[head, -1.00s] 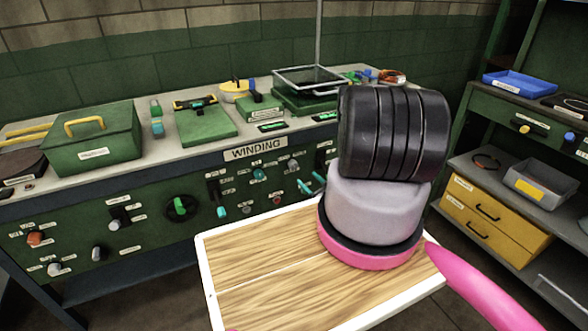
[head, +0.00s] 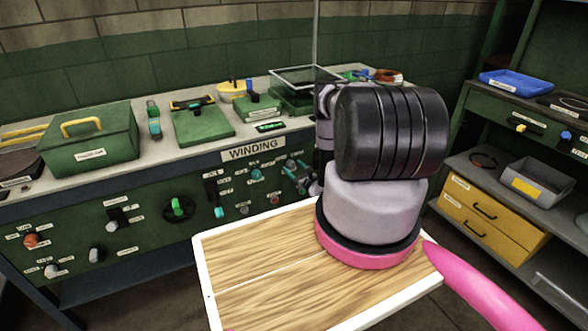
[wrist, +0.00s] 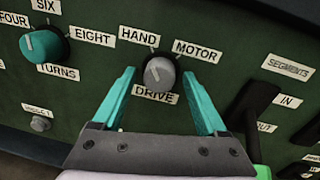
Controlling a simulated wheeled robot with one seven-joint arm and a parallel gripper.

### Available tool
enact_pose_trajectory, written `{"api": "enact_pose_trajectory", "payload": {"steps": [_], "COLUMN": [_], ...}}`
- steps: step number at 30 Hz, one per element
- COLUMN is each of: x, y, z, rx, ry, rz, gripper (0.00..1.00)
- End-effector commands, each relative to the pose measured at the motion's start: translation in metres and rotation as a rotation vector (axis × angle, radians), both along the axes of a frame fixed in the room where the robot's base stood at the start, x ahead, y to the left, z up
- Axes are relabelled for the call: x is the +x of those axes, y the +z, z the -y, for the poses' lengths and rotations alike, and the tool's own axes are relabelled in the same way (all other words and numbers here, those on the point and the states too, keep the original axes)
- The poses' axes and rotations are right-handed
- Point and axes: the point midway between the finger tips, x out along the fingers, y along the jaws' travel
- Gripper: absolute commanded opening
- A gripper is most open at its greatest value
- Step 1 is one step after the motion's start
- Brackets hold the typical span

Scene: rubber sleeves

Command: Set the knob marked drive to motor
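The drive knob (wrist: 159,74) is a small grey round knob on the green panel in the wrist view. Its label "DRIVE" is below it, "HAND" is at upper left and "MOTOR" (wrist: 197,51) at upper right. A pale mark on the knob seems to point up and left, toward HAND. My gripper (wrist: 160,76) is open, with one teal finger on each side of the knob and visible gaps between. In the head view my gripper (head: 297,176) is at the panel, partly hidden by my arm, and the drive knob cannot be made out.
A teal knob (wrist: 45,45) marked TURNS is to the left in the wrist view. A black lever (wrist: 252,106) by the IN label stands close to the right finger. The bench top (head: 192,148) above holds a green box (head: 90,140) and several tools.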

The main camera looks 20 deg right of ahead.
Motion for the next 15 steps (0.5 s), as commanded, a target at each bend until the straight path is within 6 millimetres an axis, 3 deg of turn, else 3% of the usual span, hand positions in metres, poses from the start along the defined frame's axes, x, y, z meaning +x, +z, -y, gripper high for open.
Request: {"api": "enact_pose_trajectory", "payload": {"steps": [1,5,15], "x": [-0.0001,-0.0002,-0.0004], "y": [0.0000,0.0000,-0.0001], "z": [0.0001,0.0001,0.0010], "rx": [0.000,0.000,0.040], "ry": [0.000,0.000,-0.002], "rz": [0.000,0.000,-0.001], "gripper": [0.53,0.03,0.00]}}
